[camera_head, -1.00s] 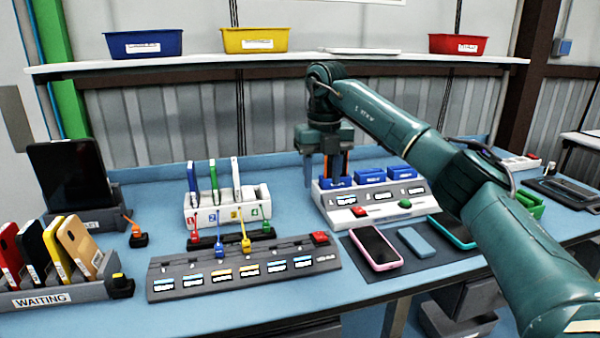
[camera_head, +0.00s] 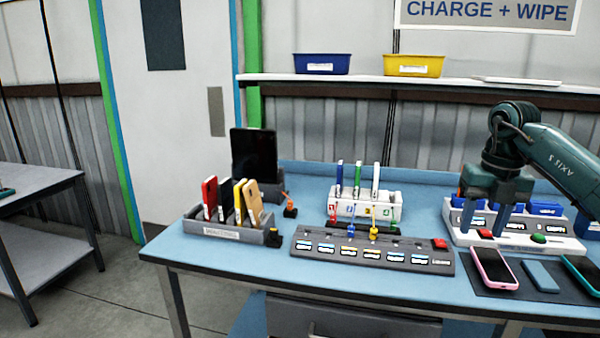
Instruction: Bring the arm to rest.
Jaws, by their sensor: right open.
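My right arm comes in from the right edge, and its gripper (camera_head: 489,222) points down with its two fingers apart. Nothing shows between the fingers. The gripper hangs in front of the left part of the white station (camera_head: 562,243), which has blue blocks (camera_head: 545,208) along its back, a red button and a green button (camera_head: 538,239). I cannot tell whether the fingertips touch the station. My left gripper is not in view.
A dark strip with several labels (camera_head: 372,252) lies mid-table. Behind it stands a white slotted rack (camera_head: 391,208). A grey tray of phones (camera_head: 232,235) is at the left.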

